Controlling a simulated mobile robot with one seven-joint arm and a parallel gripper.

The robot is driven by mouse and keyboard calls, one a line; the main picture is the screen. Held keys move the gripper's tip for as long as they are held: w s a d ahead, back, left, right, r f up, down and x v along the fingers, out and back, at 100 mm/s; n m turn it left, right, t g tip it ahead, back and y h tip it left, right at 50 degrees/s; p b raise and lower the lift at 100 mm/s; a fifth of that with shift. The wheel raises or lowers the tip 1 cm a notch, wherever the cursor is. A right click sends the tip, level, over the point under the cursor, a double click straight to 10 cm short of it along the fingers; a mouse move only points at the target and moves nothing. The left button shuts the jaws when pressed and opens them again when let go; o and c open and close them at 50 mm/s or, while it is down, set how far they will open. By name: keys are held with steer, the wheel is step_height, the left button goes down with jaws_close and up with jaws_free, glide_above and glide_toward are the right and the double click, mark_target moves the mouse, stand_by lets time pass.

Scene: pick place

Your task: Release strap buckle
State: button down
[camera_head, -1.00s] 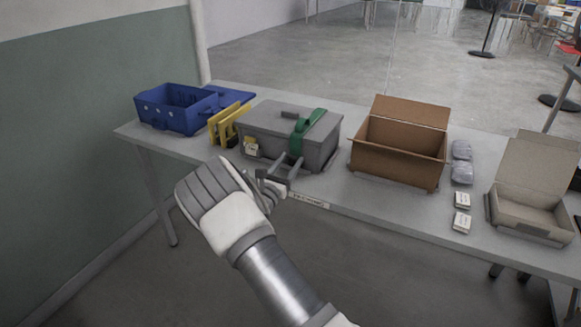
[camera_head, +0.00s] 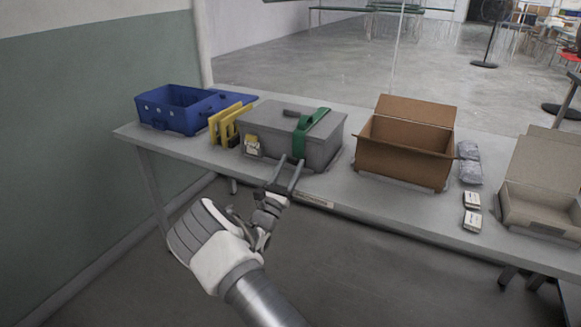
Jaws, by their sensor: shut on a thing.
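A grey lidded box (camera_head: 272,124) stands on the table, left of the middle. A green strap (camera_head: 311,130) runs over its lid and down its front face near the right end. The buckle cannot be made out as a separate part. My gripper (camera_head: 292,168) is at the front of the box, by the lower end of the strap, with its two fingers reaching up toward the front face. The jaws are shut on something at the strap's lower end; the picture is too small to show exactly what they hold.
A blue bin (camera_head: 180,108) and yellow frames (camera_head: 228,122) stand left of the grey box. A small pale block (camera_head: 252,146) is at its front. An open cardboard box (camera_head: 403,160), grey packets (camera_head: 469,162), small white boxes (camera_head: 471,210) and another open carton (camera_head: 541,205) stand to the right.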

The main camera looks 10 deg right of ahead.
steer(key=shift+c, duration=1.4)
jaws_free()
steer(key=p+v, duration=0.3)
steer(key=v, duration=1.4)
steer(key=shift+f, duration=0.2)
steer(key=shift+s+a, duration=0.1)
steer(key=shift+s, duration=0.05)
steer(key=shift+c, duration=0.2)
